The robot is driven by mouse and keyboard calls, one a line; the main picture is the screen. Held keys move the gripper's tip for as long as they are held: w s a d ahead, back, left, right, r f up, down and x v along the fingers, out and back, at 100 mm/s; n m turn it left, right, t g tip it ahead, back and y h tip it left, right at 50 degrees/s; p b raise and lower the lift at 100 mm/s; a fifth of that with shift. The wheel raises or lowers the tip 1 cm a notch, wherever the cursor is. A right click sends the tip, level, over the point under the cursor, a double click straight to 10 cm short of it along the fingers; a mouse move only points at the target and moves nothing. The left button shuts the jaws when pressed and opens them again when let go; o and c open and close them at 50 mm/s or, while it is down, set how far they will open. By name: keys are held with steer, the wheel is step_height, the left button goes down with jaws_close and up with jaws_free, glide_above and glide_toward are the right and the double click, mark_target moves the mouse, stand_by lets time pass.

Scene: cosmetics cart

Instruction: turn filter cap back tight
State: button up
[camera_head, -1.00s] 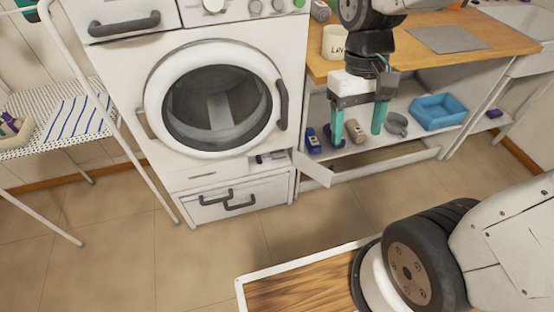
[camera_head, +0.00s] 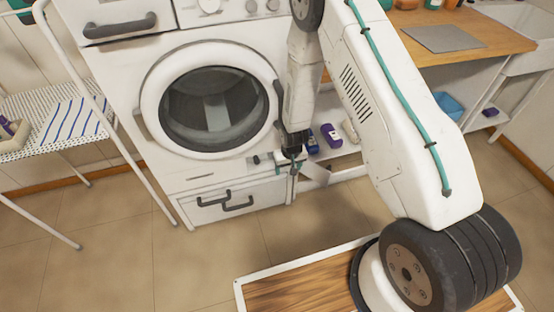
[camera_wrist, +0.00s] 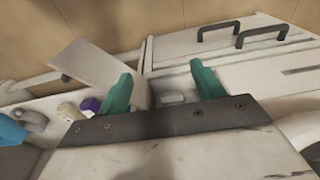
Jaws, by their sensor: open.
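The washing machine (camera_head: 150,165) stands at the centre-left. The small hatch at its lower right is open, and its white flap (camera_head: 316,173) sticks out to the right; the flap also shows in the wrist view (camera_wrist: 95,68). A pale filter cap (camera_wrist: 172,98) shows small in the recess between my fingers. In the head view my arm and gripper largely cover it, and I cannot tell how far it is turned. My gripper (camera_head: 289,166) is at the hatch, with its teal fingers (camera_wrist: 161,78) apart and nothing visibly held.
A drawer front with dark handles (camera_head: 228,200) is beside the hatch. A blue bin (camera_head: 450,106) is farther right. The floor in front is clear.

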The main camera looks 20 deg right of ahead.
step_height(320, 180, down, 23)
steer(key=w+t, duration=0.2)
steer(key=t, duration=0.6)
steer(key=w+r+t, duration=0.6)
steer(key=r+t, duration=0.3)
steer(key=r, duration=0.2)
steer(key=shift+m, duration=0.3)
steer(key=w, duration=0.7)
steer(key=shift+f, duration=0.25)
steer(key=c, duration=0.7)
